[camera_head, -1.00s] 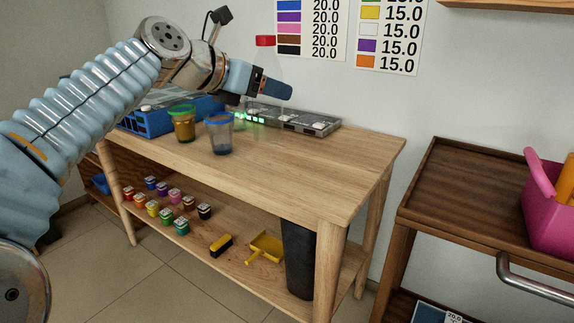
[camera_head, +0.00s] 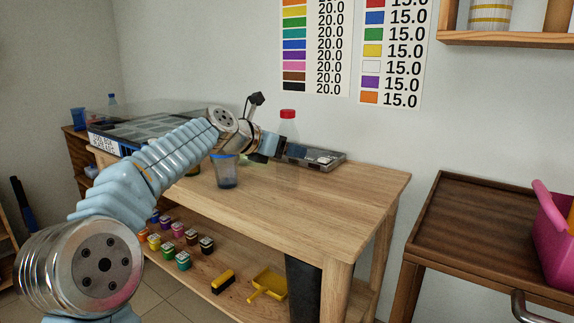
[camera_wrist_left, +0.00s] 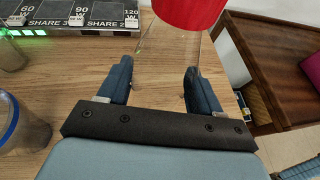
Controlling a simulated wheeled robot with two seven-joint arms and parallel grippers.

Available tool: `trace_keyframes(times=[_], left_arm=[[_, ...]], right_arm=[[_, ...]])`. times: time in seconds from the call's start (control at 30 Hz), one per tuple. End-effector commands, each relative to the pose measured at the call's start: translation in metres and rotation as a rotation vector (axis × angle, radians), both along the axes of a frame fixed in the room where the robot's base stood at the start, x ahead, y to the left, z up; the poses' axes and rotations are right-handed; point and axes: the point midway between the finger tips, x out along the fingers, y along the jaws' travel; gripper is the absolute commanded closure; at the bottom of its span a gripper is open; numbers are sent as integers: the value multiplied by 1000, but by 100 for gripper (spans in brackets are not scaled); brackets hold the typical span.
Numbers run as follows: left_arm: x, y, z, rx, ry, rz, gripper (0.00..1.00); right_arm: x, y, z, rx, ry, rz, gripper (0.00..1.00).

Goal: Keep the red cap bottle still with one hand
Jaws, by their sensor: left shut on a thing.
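The clear bottle with a red cap (camera_head: 288,114) is upright at the back middle of the wooden table. Its see-through body (camera_head: 288,165) is hard to make out, but its base appears to be at the tabletop. My left gripper (camera_head: 276,149) is shut on the bottle's body below the cap. In the left wrist view the red cap (camera_wrist_left: 190,10) is at the top, with the clear body between the two blue fingers (camera_wrist_left: 158,85). My right gripper is in neither view.
A blue-rimmed cup (camera_head: 225,172) stands left of the bottle on the table (camera_head: 330,200). A grey labelled tray (camera_head: 315,157) lies behind. A dark wooden cart (camera_head: 470,220) with a pink basket (camera_head: 556,225) is at right. The table's right front is clear.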

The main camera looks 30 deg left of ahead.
Motion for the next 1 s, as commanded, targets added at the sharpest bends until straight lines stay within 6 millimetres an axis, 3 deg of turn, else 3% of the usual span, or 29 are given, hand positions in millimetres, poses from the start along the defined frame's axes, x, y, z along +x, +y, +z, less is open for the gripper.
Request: trace_keyframes(times=[0.3, 0.6, 0.97, 1.0], left_arm=[[2, 1, -2, -1, -2, 1, 100], [7, 3, -40, 1, -2, 3, 100], [7, 3, -42, -1, -2, 1, 100], [7, 3, -42, -1, -1, 1, 29]], right_arm=[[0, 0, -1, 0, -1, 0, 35], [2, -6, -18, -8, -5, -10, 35], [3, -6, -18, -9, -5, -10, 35], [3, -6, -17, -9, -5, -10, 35]])
